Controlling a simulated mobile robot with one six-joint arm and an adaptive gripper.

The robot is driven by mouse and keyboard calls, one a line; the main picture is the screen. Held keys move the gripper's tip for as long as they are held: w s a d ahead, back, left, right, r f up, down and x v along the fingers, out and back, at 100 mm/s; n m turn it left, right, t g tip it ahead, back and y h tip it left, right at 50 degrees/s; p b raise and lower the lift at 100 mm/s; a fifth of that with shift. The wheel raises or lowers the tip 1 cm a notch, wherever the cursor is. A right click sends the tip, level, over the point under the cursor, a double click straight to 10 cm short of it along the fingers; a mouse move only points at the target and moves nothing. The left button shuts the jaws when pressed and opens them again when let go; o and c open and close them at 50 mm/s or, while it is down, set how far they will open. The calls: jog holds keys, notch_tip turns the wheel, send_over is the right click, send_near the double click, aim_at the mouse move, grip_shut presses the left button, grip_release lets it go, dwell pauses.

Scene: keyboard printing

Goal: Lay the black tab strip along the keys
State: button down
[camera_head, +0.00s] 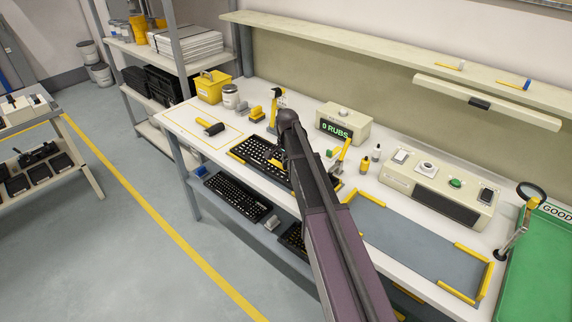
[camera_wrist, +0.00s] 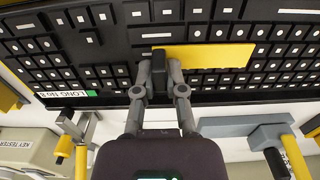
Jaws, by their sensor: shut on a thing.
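The black keyboard (camera_head: 256,150) lies on the white bench, its keys marked with pale legends; it fills the upper part of the wrist view (camera_wrist: 60,60). My gripper (camera_wrist: 159,62) is over the keys, its two fingers shut on a small black tab (camera_wrist: 158,57). A flat yellow strip (camera_wrist: 215,56) extends to the right from this tab, over the key rows. I cannot tell whether the strip touches the keys. In the head view my arm hides the gripper and part of the keyboard.
A blue-grey mat (camera_head: 415,240) with yellow corners lies to the right. The key tester (camera_head: 436,186) stands behind it. A black-headed roller (camera_head: 213,129) lies at left. A "LONG No.8" label (camera_wrist: 62,94) is at the keyboard's edge.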

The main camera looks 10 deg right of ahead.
jog(key=shift+f, duration=0.15)
jog(key=c, duration=0.6)
grip_release()
jog(key=shift+c, duration=0.2)
jog(key=shift+r+p, duration=3.45)
jog(key=shift+r, duration=0.15)
jog(key=s+a+n, duration=0.3)
jog(key=s+n, duration=0.7)
jog(key=s, duration=1.6)
jog(key=shift+n, duration=0.4)
jog(key=shift+s+a, duration=0.1)
